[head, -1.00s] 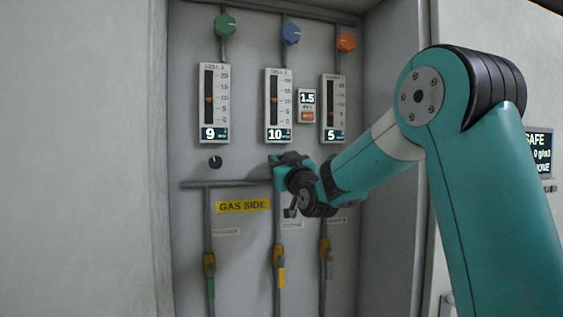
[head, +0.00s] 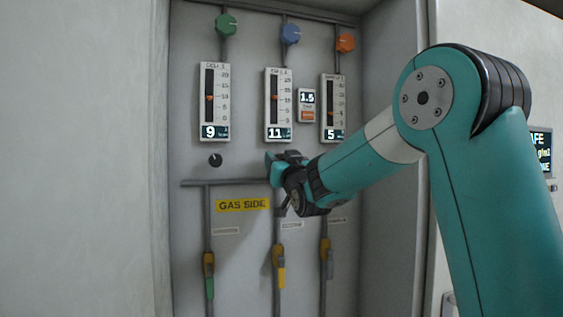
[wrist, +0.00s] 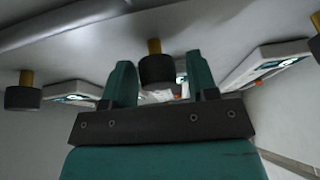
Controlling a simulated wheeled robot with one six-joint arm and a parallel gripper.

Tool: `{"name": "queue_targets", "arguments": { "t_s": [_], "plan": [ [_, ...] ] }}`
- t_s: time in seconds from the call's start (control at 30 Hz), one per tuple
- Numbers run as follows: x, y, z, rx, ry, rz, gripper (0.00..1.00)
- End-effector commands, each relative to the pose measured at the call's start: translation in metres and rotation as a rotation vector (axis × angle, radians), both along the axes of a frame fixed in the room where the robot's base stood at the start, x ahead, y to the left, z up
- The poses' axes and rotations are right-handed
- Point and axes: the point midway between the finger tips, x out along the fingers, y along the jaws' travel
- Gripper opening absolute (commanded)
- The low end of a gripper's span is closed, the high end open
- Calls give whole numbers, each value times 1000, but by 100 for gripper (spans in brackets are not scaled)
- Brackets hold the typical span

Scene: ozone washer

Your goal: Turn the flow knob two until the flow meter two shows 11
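Flow meter two (head: 278,106), the middle meter in the head view, shows 11 on its display. Flow knob two is hidden behind my gripper (head: 272,168) in the head view, below that meter. In the wrist view, flow knob two (wrist: 156,70) is a dark round knob on a brass stem. It lies between the two teal fingers of my gripper (wrist: 161,80). A gap shows between the knob and the right finger; the left finger is very close to the knob, and I cannot tell if it touches. The gripper looks open around the knob.
Meter one (head: 214,103) shows 9, with a small dark knob (head: 215,161) below it. Meter three (head: 333,107) shows 5. A small 1.5 display (head: 307,105) sits between meters two and three. Pipes with valves run below. The cabinet's side wall (head: 396,60) stands at the right.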

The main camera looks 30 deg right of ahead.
Motion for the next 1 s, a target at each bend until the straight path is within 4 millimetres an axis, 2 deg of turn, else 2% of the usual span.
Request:
{"name": "queue_targets", "arguments": {
  "t_s": [0.3, 0.47, 1.0],
  "plan": [
    [-1, 0, 0, -2, -1, -2, 60],
    [-15, 3, -9, -2, -3, -2, 60],
    [-129, 30, -60, -3, -4, -1, 60]
  ]
}}
